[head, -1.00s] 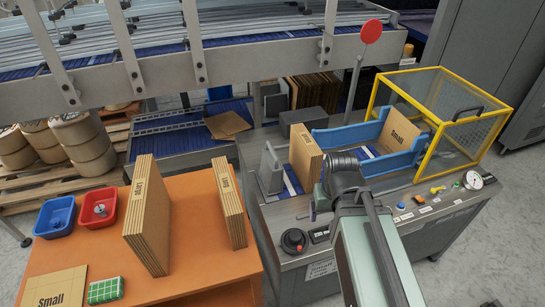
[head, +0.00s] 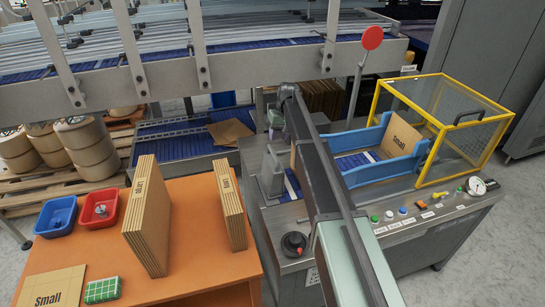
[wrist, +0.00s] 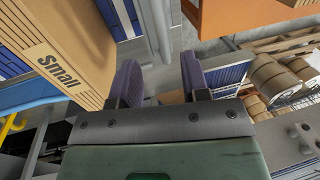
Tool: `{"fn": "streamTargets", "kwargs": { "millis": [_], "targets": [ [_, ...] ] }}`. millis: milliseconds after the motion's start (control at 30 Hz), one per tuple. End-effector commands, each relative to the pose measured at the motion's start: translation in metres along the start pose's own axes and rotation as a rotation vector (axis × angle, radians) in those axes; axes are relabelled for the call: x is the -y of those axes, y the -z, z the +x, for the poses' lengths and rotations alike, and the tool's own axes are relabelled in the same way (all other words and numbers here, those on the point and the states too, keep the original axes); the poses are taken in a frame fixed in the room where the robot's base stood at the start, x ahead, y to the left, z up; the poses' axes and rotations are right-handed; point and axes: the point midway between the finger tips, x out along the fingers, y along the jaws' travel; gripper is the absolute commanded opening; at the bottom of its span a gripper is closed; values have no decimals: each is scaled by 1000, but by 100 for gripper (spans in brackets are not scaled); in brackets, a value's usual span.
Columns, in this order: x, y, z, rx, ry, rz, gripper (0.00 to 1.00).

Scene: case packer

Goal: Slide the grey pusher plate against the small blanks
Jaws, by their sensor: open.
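The grey pusher plate (head: 270,174) stands upright on the machine's blue-slatted feed bed. The stack of small blanks (head: 294,157) stands to its right, mostly hidden behind my arm, with a gap between them. In the wrist view the brown blanks (wrist: 72,30), marked "Small", fill the upper left, beside my gripper (wrist: 160,68). Its two dark purple fingers are apart with nothing between the tips. A grey upright edge, probably the pusher plate (wrist: 157,25), shows beyond the gap. In the head view my gripper (head: 273,122) is above and behind the plate, partly hidden by my arm.
The orange table (head: 200,210) with more blanks (head: 150,215) lies left. A red-topped post (head: 371,38) and overhead frame stand behind. Buttons line the front panel.

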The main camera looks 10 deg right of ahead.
Motion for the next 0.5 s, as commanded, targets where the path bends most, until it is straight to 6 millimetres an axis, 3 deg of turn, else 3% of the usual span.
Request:
{"fn": "streamTargets", "kwargs": {
  "millis": [33, 200, 333, 500],
  "targets": [
    [-2, 0, 24, 0, 0, -1, 42],
    [-2, 0, 66, 0, 0, -1, 42],
    [-1, 0, 82, 0, 0, 0, 42],
    [0, 0, 82, 0, -1, 1, 42]
  ]
}}
